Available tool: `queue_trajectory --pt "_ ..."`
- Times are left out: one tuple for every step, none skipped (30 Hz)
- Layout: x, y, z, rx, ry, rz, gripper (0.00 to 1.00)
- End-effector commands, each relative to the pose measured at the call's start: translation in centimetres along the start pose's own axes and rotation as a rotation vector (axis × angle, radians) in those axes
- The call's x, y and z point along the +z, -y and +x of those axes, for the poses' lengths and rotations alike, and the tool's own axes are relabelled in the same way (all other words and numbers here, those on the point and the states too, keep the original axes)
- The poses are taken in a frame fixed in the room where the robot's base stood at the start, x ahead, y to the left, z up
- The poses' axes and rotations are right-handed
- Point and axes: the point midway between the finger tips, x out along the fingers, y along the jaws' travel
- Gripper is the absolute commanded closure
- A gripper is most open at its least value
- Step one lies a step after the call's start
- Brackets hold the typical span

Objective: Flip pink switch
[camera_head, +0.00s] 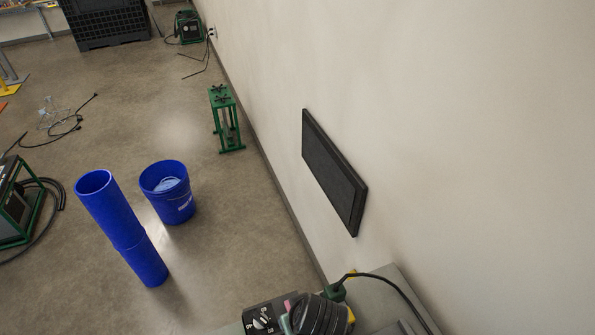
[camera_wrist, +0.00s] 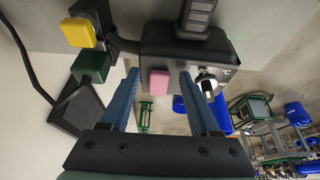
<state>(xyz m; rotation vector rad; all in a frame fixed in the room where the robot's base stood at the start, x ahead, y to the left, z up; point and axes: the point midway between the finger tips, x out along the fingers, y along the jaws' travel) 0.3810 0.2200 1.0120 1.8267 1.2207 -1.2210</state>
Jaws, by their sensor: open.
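The pink switch (camera_wrist: 159,82) sits on a dark control box (camera_wrist: 158,50) beside a rotary dial (camera_wrist: 207,84). In the wrist view my gripper (camera_wrist: 158,72) is open, with its two blue fingers on either side of the switch and nothing held. I cannot tell whether the fingers touch the box. In the head view the pink switch (camera_head: 288,304) shows as a small patch at the bottom edge, on the box (camera_head: 262,316) with its dial. A dark rounded part beside it covers some of the box.
A yellow block (camera_wrist: 78,32) and a green plug (camera_wrist: 91,66) with a black cable lie left of the box in the wrist view. A wall with a black panel (camera_head: 333,172) rises on the right. A blue bucket (camera_head: 167,192) and blue pipe (camera_head: 122,228) stand on the floor.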

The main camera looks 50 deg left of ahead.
Motion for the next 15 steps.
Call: queue_trajectory --pt "-0.03 0.0 0.02 0.0 0.0 -0.001 0.38" --pt "-0.03 0.0 0.02 0.0 0.0 -0.001 0.38" --pt "-0.03 0.0 0.01 0.0 0.0 -0.001 0.38" --pt "-0.03 0.0 0.01 0.0 0.0 0.0 0.38" --pt "-0.03 0.0 0.0 0.0 0.0 0.0 0.38" --pt "-0.03 0.0 0.0 0.0 0.0 0.0 0.39" --pt "-0.03 0.0 -0.01 0.0 0.0 0.0 0.45" --pt "-0.03 0.0 -0.01 0.0 0.0 0.0 0.5" --pt "-0.03 0.0 -0.01 0.0 0.0 0.0 0.57" --pt "-0.03 -0.01 -0.02 0.0 0.0 0.0 0.63" --pt "-0.03 -0.01 -0.02 0.0 0.0 0.0 0.68" --pt "-0.03 -0.01 -0.02 0.0 0.0 0.0 0.75" --pt "-0.03 0.0 -0.03 0.0 0.0 0.0 0.81" --pt "-0.03 0.0 -0.03 0.0 0.0 0.0 0.86" --pt "-0.03 0.0 -0.03 0.0 0.0 0.0 0.93"
